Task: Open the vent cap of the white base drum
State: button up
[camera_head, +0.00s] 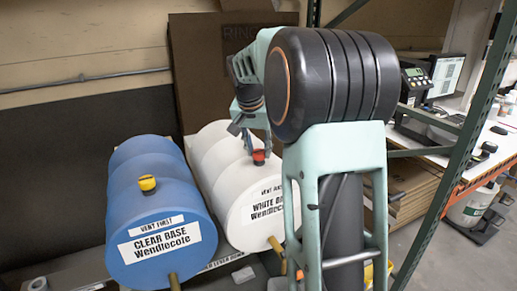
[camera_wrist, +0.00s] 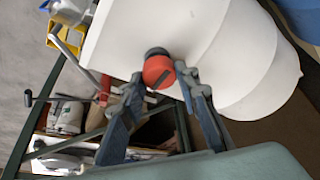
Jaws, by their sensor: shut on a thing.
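The white base drum (camera_head: 228,180) lies on its side, with its labelled end facing the head camera. Its red vent cap (camera_head: 258,156) sits on the upper side near that end. In the wrist view the red cap (camera_wrist: 158,71) shows a dark slot across its top and a dark collar at its base on the white drum (camera_wrist: 200,40). My gripper (camera_head: 247,138) comes down from above, and in the wrist view its two fingers (camera_wrist: 160,78) stand on either side of the cap, shut on it. My arm hides the drum's right part in the head view.
A blue clear base drum (camera_head: 155,200) with a yellow cap (camera_head: 147,183) lies close on the left. Brass-coloured taps (camera_head: 276,245) stick out at the drum fronts. A green rack post (camera_head: 465,150) and a desk with a scale (camera_head: 414,83) are on the right.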

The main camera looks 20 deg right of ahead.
jog(key=n+y, duration=0.1)
jog(key=n, duration=0.3)
jog(key=shift+s+d+r+n+t+y, duration=0.1)
jog(key=shift+d+n+t+y, duration=0.1)
jog(key=shift+n+t+y, duration=0.15)
jog(key=n+y, duration=0.1)
jog(key=n, duration=0.1)
jog(key=n+p, duration=0.1)
jog(key=n, duration=0.1)
jog(key=shift+d+n+y, duration=0.1)
jog(key=shift+n+y, duration=0.15)
jog(key=shift+y, duration=0.1)
jog(key=n+y, duration=0.1)
jog(key=n, duration=0.2)
jog(key=shift+d+n+y+p, duration=0.1)
jog(key=shift+n+y+p, duration=0.2)
jog(key=shift+p, duration=0.1)
jog(key=shift+n+g+y+p, duration=0.3)
jog(key=shift+n+g+p, duration=0.1)
jog(key=shift+n, duration=0.7)
jog(key=shift+n+g+y+p, duration=0.3)
jog(key=shift+n+p, duration=0.1)
jog(key=shift+n, duration=0.7)
jog(key=o, duration=1.2)
jog(key=shift+c, duration=0.2)
